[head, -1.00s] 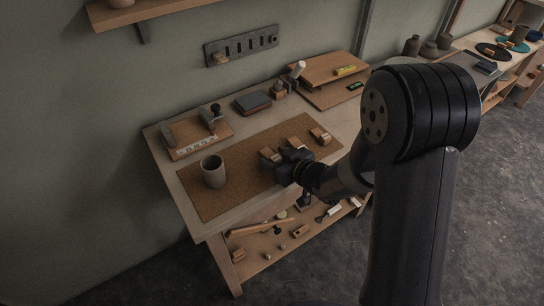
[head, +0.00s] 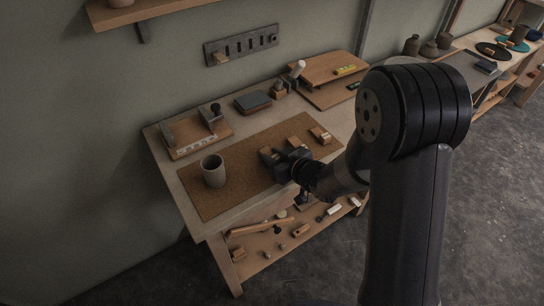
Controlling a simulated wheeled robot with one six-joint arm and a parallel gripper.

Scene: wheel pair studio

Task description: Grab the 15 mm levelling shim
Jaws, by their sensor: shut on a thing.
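Several small wooden blocks lie in a row at the right of the cork mat (head: 232,190) on the workbench. They are a left block (head: 267,150), a middle block (head: 294,143) and a right block (head: 320,135). Any size marking is too small to read, so I cannot tell which is the 15 mm shim. My gripper (head: 282,157) is low over the mat at the left and middle blocks, shut on a small wooden block. The jaws and wrist hide most of what is held. The right block stands apart from my gripper.
A grey cup (head: 213,172) stands on the mat left of my gripper. Behind are a wooden tray with fittings (head: 190,150), a dark box (head: 252,101) and a wooden riser (head: 327,68). A lower shelf (head: 250,262) holds loose tools. The mat's front left is clear.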

